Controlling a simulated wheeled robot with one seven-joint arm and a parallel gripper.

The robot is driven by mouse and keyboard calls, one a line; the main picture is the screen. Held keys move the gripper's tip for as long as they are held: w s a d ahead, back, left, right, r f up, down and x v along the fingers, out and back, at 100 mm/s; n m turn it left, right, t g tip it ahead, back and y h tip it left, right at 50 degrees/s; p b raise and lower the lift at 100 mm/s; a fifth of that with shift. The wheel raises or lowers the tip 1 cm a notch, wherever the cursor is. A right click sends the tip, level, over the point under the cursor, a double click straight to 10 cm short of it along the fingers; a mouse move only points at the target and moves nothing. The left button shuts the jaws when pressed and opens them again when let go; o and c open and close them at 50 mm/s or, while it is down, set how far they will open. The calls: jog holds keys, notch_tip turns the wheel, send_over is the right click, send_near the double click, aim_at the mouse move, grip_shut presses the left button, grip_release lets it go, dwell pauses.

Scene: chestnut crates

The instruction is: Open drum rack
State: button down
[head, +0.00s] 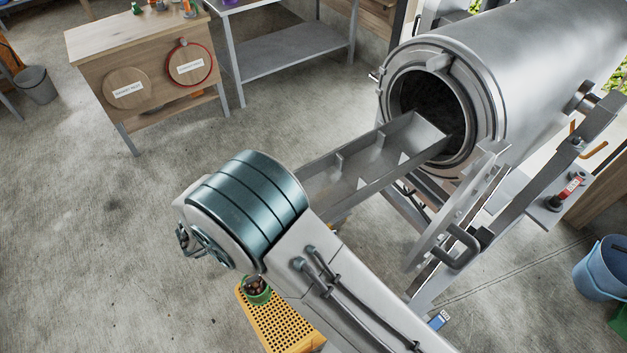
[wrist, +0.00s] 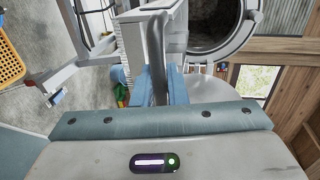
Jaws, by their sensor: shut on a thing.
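The big metal drum (head: 545,70) lies on a stand at the upper right, with its round mouth open and dark inside. A long grey rack (head: 370,165) with cross dividers sticks out of the mouth toward my arm; its near end is hidden behind my arm. In the wrist view, my gripper (wrist: 160,88) is shut on a grey bar handle (wrist: 156,45) between its blue fingers. The pale metal of the rack (wrist: 131,50) shows behind the handle, and the drum mouth (wrist: 215,22) is at the upper right. In the head view my gripper is hidden by my arm.
A metal frame with a loop handle (head: 462,247) stands right of the rack. A yellow perforated crate (head: 285,325) with a green pot (head: 257,291) is below my arm. A blue bucket (head: 602,268) is at the right.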

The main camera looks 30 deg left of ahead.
jog(key=shift+f+v, duration=0.25)
jog(key=shift+v, duration=0.9)
jog(key=shift+a, duration=0.1)
jog(key=c, duration=1.6)
grip_release()
jog(key=shift+o, duration=0.2)
jog(key=b+v, duration=0.3)
jog(key=v, duration=1)
jog(key=shift+s+b, duration=0.4)
jog(key=shift+a, duration=0.15)
